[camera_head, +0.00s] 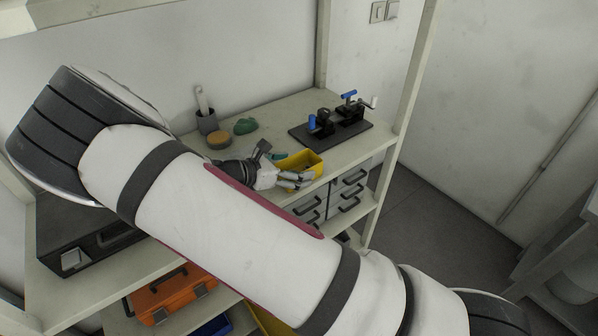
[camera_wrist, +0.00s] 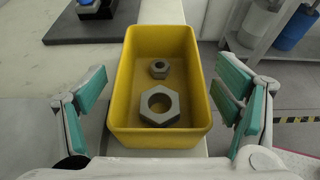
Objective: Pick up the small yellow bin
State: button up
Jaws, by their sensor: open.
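The small yellow bin (camera_wrist: 122,93) lies between the open fingers of my gripper (camera_wrist: 160,105) in the wrist view. Two grey hex nuts are in it, a large one (camera_wrist: 142,106) and a smaller one (camera_wrist: 159,69). The teal finger pads stand on either side of the bin, with a gap visible on both sides. In the head view the bin (camera_head: 312,163) sits on the shelf's top board near its front edge, with my gripper (camera_head: 294,180) at its near side. My arm hides part of the shelf below.
On the shelf's top board (camera_head: 278,112) a black plate (camera_head: 365,136) with blue-handled clamps (camera_head: 350,97) stands behind the bin. A grey cup (camera_head: 207,122), a round tan item (camera_head: 218,140) and a green item (camera_head: 245,126) are at the back left. A shelf post (camera_head: 412,75) rises at right.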

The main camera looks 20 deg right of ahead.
jog(key=shift+x, duration=0.9)
jog(key=c, duration=1.1)
jog(key=shift+r, duration=0.1)
